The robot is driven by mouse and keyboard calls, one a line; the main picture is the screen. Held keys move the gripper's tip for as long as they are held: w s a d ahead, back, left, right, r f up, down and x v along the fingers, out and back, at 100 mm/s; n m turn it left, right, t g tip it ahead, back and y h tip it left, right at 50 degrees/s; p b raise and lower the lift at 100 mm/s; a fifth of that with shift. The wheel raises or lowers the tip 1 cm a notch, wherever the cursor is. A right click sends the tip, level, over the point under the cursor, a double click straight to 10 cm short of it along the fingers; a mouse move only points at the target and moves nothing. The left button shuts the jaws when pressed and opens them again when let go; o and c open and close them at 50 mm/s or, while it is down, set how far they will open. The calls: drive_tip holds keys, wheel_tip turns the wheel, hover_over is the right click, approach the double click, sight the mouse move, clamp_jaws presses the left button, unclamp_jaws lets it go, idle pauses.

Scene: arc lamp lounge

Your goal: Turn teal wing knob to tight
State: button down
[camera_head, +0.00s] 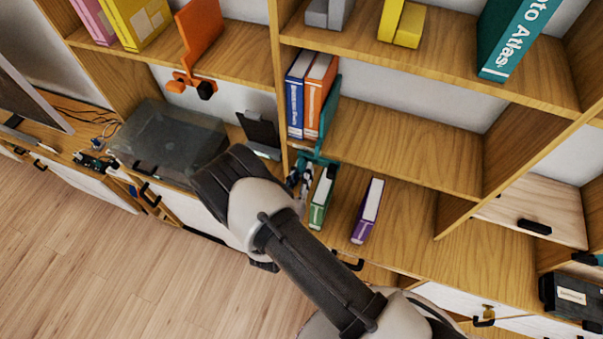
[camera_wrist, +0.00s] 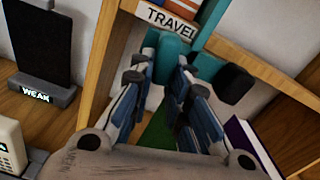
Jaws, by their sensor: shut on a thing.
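The teal wing knob (camera_wrist: 172,58) is in the wrist view, between my fingertips, and part of it is hidden by them. It belongs to a teal clamp (camera_head: 318,158) at the shelf's front edge, below a teal upright plate (camera_head: 331,100). A dark rounded part (camera_wrist: 236,84) of the clamp shows right of my fingers. My gripper (camera_wrist: 165,72) is shut on the knob, one finger on each side. In the head view my gripper (camera_head: 302,176) reaches the clamp from below, and the knob itself cannot be made out there. The knob's tightness cannot be told.
Blue and orange books (camera_head: 310,92) stand on the shelf beside the plate. A green book (camera_head: 321,198) and a purple book (camera_head: 368,211) stand close to my gripper. A dark stand marked WEAK (camera_wrist: 42,55) is at left. An orange clamp (camera_head: 190,84) is on another shelf.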

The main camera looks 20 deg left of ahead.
drive_tip(key=n, duration=0.2)
drive_tip(key=n+b, duration=0.1)
drive_tip(key=shift+d+n, duration=0.35)
drive_tip(key=shift+n, duration=0.05)
drive_tip(key=shift+s+d+r+n+b, duration=0.1)
drive_tip(key=shift+d+r+n+b, duration=0.2)
drive_tip(key=shift+n, duration=1.65)
drive_tip(key=shift+w+d+r+n+b, duration=0.15)
drive_tip(key=shift+r+n, duration=0.3)
drive_tip(key=shift+n, duration=1.55)
drive_tip(key=shift+s+d+r+n+b, duration=0.15)
drive_tip(key=shift+r+n+b, duration=0.15)
drive_tip(key=shift+n, duration=1.65)
drive_tip(key=shift+r, duration=0.1)
drive_tip(key=c, duration=1.5)
unclamp_jaws()
